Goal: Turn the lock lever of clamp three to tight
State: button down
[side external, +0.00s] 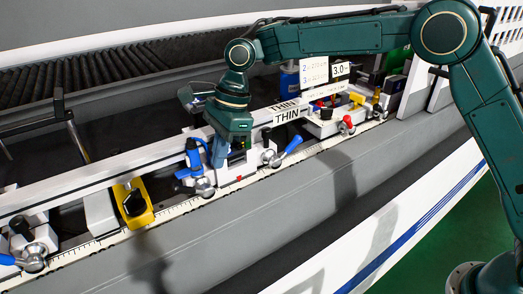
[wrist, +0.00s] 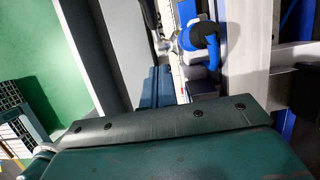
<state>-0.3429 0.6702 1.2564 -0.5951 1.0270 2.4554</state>
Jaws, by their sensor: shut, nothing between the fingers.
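My gripper (side external: 219,165), with blue fingers, points down beside a clamp with an upright blue lever (side external: 194,155) on a silver hub (side external: 205,187). In the wrist view the shut blue fingers (wrist: 163,90) lie near the blue lever (wrist: 207,42); I cannot tell whether they touch. Nothing shows between the fingers. A second blue lever (side external: 291,146) slants up to the right from its hub (side external: 271,158). A third blue lever (side external: 9,260) lies at the far left. No clamp number is readable, so I cannot tell which is clamp three.
A white profile (side external: 95,178) marked THIN runs along the rail. A yellow block with a black knob (side external: 133,203) sits left of my gripper. A red-handled lever (side external: 348,121) and a sign (side external: 315,72) stand to the right. The grey front ledge (side external: 250,215) is clear.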

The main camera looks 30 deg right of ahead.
jog(key=shift+d+f+y, duration=0.3)
jog(key=shift+d+y, duration=0.3)
jog(key=shift+y, duration=0.1)
jog(key=shift+d+f+y, duration=0.25)
jog(key=shift+d+y, duration=0.3)
jog(key=shift+y, duration=0.15)
jog(key=shift+d, duration=0.2)
jog(key=v, duration=0.9)
jog(key=s+d+r+n+t+h, duration=0.2)
jog(key=s+d+n, duration=0.1)
jog(key=s+n, duration=0.3)
jog(key=s+d+r+n+t+h, duration=0.1)
jog(key=s+d+r+n+t, duration=0.2)
jog(key=s+n, duration=0.4)
jog(key=shift+d+r+n+h, duration=0.3)
jog(key=shift+d+n, duration=0.5)
jog(key=shift+n, duration=1.4)
jog(key=shift+s+f, duration=0.1)
jog(key=shift+d, duration=0.1)
